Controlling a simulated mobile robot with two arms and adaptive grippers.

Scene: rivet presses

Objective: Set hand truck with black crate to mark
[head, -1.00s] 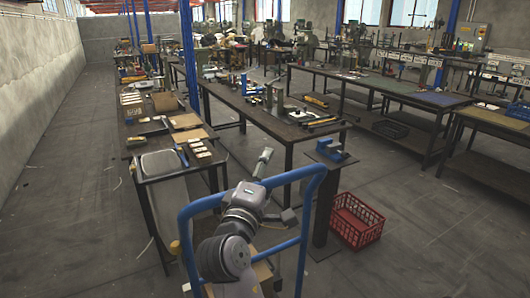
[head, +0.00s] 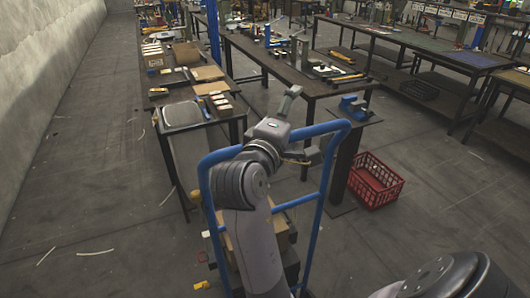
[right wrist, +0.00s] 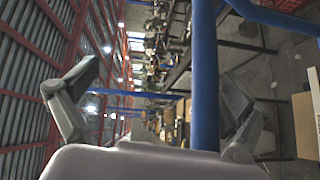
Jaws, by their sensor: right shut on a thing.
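The hand truck has a blue tube frame (head: 318,215) that stands upright in front of me. Its top bar passes between the fingers of my right gripper (head: 295,129), which is shut on it. In the right wrist view the blue bar (right wrist: 205,75) runs between the two spread fingers of the gripper (right wrist: 160,92). A dark crate-like shape (head: 291,262) shows low inside the frame, with brown cardboard (head: 277,207) above it. My right arm hides much of this load. My left gripper is out of view. I cannot tell which floor strip is the mark.
A table with a grey tray (head: 182,115) stands ahead on the left. A blue vise (head: 355,106) on a dark stand and a red crate (head: 375,181) are right of the truck. Pale strips (head: 95,252) lie on the open floor at left. A yellow piece (head: 201,285) lies by the truck.

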